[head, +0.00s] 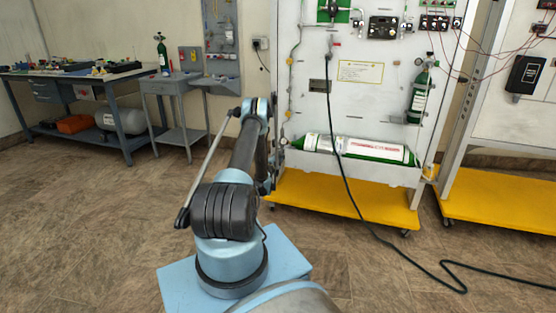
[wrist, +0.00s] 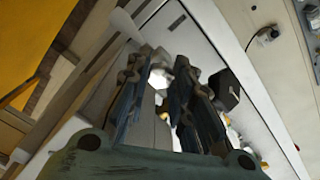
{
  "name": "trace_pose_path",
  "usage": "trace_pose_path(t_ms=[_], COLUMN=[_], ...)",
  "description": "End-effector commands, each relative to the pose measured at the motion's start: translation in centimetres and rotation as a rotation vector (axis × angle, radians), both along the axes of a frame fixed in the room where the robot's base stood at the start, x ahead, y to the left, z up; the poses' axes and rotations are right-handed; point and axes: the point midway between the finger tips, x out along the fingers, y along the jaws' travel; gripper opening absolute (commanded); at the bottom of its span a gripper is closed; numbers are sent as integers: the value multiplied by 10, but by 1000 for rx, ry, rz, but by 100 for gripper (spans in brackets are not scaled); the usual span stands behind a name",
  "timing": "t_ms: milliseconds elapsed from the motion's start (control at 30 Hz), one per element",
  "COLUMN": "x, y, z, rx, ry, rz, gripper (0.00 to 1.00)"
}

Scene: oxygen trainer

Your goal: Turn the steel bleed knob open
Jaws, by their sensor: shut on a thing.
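In the wrist view my gripper (wrist: 166,78) reaches to the lower left side of the white trainer panel (wrist: 210,30). Its two dark fingers are close together, with a pale metallic part, which looks like the steel bleed knob (wrist: 158,80), between their tips. Most of that part is hidden by the fingers, and its turn angle cannot be told. In the head view my gripper (head: 272,168) is mostly behind my own arm, at the panel's left edge. A small round fitting (head: 284,141) shows just above it.
A green and white oxygen cylinder (head: 360,149) lies on the panel's low shelf, right of my gripper. A black cable (head: 345,185) hangs down and runs over the floor. The yellow base (head: 340,200) juts out below. Workbenches (head: 100,95) stand at the left.

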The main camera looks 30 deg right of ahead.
Motion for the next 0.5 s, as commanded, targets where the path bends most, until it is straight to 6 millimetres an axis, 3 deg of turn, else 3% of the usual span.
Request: trace_pose_path(t_ms=[500], x=[-1], y=[-1], z=[-1], rx=[-316], ry=[371], rz=[-2], gripper=[0])
